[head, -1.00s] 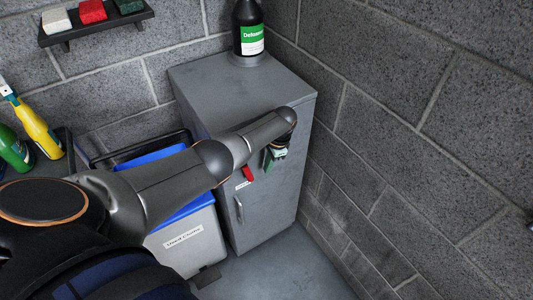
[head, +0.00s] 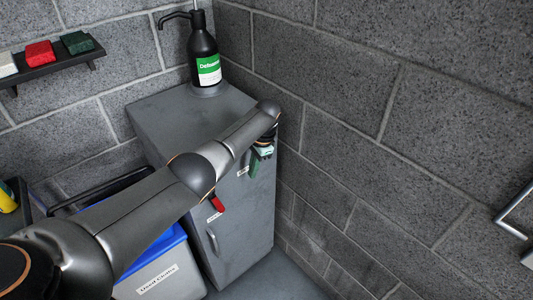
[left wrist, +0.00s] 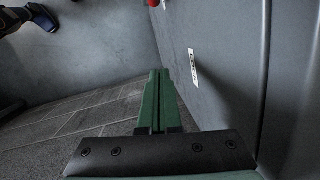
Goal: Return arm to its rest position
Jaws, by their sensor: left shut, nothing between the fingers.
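My left arm reaches in from the lower left of the head view. My left gripper (head: 257,162) hangs at its end in front of the grey cabinet (head: 253,222), near the cabinet's upper right corner. Its green fingers are shut with nothing between them. In the left wrist view the shut green fingers (left wrist: 158,82) run alongside the grey cabinet face, and a white label (left wrist: 193,68) shows to their right. I cannot tell the exact gap between fingers and cabinet. My right gripper is in neither view.
A black pump bottle (head: 203,52) stands on the cabinet. A red item (head: 217,203) is on the cabinet front. A labelled bin (head: 160,272) with a blue rim stands left of it. A wall shelf (head: 52,64) holds coloured blocks. A metal handle (head: 512,218) shows at right.

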